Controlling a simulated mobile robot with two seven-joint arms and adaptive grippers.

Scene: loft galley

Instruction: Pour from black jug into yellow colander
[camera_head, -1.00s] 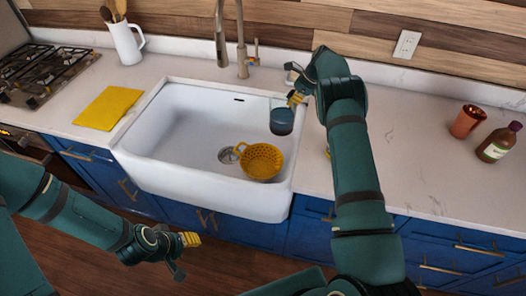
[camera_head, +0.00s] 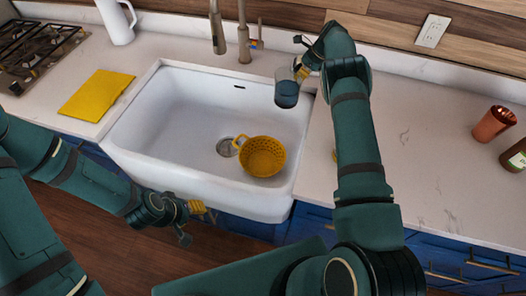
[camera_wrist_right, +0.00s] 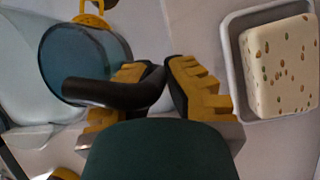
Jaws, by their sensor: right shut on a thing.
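The black jug (camera_head: 287,93) has a dark see-through body with blue-grey contents and looks about upright over the sink's back right part. My right gripper (camera_head: 303,71) is shut on its black handle (camera_wrist_right: 112,93); the jug body (camera_wrist_right: 85,62) shows left of the fingers in the wrist view. The yellow colander (camera_head: 262,158) sits on the sink floor, in front of the jug and slightly left in the picture. A yellow piece (camera_wrist_right: 92,14), probably of the colander, shows past the jug. My left gripper (camera_head: 197,210) is in front of the sink, apart from everything; its jaw opening is unclear.
The white sink (camera_head: 150,152) has a tall faucet (camera_head: 244,40) at its back. A copper cup (camera_head: 493,124) and a bottle (camera_head: 515,155) stand far right. A speckled block (camera_wrist_right: 280,65) lies in a white tray (camera_wrist_right: 234,50).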

